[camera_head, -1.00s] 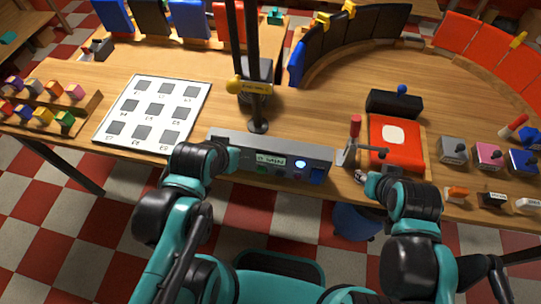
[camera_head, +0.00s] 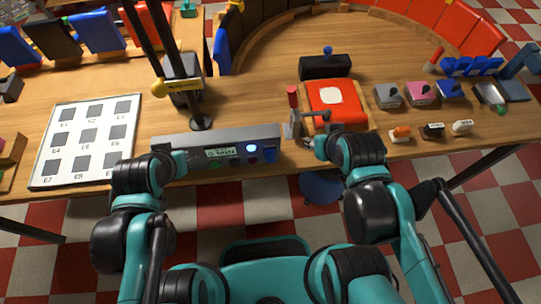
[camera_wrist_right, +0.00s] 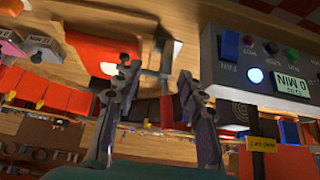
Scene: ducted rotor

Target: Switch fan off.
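A grey control box (camera_head: 225,150) stands at the table's front edge. It has a lit blue-white button (camera_head: 251,148), a small display (camera_head: 220,152), red and green buttons and a blue switch (camera_head: 270,154). In the right wrist view the box (camera_wrist_right: 262,60) is upside down, with its display (camera_wrist_right: 291,84) and blue switch (camera_wrist_right: 230,45). I cannot tell which part is the fan. My right gripper (camera_wrist_right: 158,72) is open, beside the box near a red-handled lever (camera_head: 293,105). My left gripper (camera_head: 180,160) is by the box's left end; its fingers are unclear.
A red box with a white button (camera_head: 337,107) is right of the lever. A black pole on a base (camera_head: 200,123) rises behind the control box. A white grid board (camera_head: 87,140) lies to the left. Grey, pink and blue switch blocks (camera_head: 420,92) stand to the right.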

